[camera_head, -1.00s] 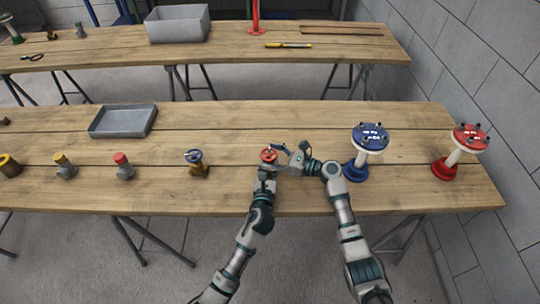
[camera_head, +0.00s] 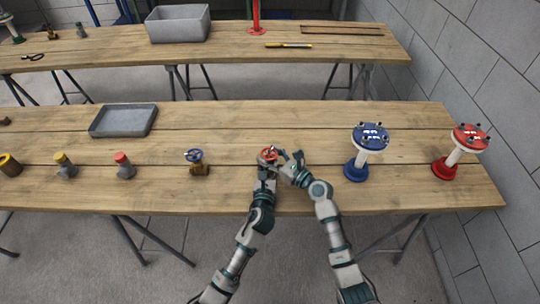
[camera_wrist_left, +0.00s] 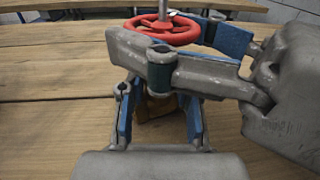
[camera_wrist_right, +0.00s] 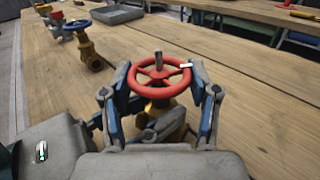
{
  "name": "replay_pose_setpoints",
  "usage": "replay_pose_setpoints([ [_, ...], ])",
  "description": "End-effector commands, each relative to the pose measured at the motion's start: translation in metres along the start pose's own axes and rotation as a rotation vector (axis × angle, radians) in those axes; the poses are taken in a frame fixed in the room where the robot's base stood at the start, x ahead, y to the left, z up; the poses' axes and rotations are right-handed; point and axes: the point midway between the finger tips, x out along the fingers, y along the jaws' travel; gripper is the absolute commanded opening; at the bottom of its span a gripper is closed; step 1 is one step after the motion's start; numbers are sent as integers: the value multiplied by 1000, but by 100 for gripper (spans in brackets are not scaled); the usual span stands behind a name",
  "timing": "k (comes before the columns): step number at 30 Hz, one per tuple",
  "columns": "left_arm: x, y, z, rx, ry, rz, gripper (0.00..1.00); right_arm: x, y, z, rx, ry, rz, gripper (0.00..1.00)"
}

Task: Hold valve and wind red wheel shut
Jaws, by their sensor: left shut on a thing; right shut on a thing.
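The red wheel (camera_head: 268,154) sits on top of a brass valve near the front edge of the near bench. In the right wrist view the red wheel (camera_wrist_right: 158,76) is level, with the brass valve body (camera_wrist_right: 168,122) below it. My left gripper (camera_wrist_left: 160,115) is shut on the valve body, low under the wheel; the body is mostly hidden by the fingers. My right gripper (camera_wrist_right: 160,88) has its blue-padded fingers on both sides of the red wheel's rim and is shut on it. It also shows at the wheel's right side in the head view (camera_head: 284,160).
A blue-wheeled brass valve (camera_head: 196,162) stands to the left, with several smaller fittings beyond. A grey tray (camera_head: 123,120) lies behind them. A blue flanged stand (camera_head: 367,150) and a red one (camera_head: 458,152) stand to the right. The bench behind the wheel is clear.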

Motion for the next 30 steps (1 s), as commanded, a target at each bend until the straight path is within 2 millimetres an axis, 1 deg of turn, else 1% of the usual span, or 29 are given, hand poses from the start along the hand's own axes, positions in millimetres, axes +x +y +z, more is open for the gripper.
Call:
replay_pose_setpoints([
  [3,-1,-2,0,0,-2,-5,0,-1,-3,-1,0,-1,-38,26],
  [12,-1,-3,0,-1,-2,-5,0,-1,-4,-1,-2,-1,-44,25],
  [13,-1,-3,0,-1,-2,-5,0,-1,-4,-1,-2,-1,-44,68],
  [14,-1,-3,0,-1,-2,-5,0,-1,-4,-1,-2,-1,-43,75],
  [15,-1,-3,0,-1,-2,-5,0,-1,-4,-1,-2,-1,-43,85],
  [16,-1,-2,0,-1,-2,-5,0,-1,-4,-1,-2,-1,-42,86],
  [25,0,-1,0,-1,-1,-2,0,-1,-2,1,-2,-2,-37,86],
  [28,0,-1,0,-1,-1,-2,0,-1,-2,8,-3,-4,-37,86],
  [30,0,-1,0,0,-1,-1,0,0,-2,18,-4,-5,-36,86],
])
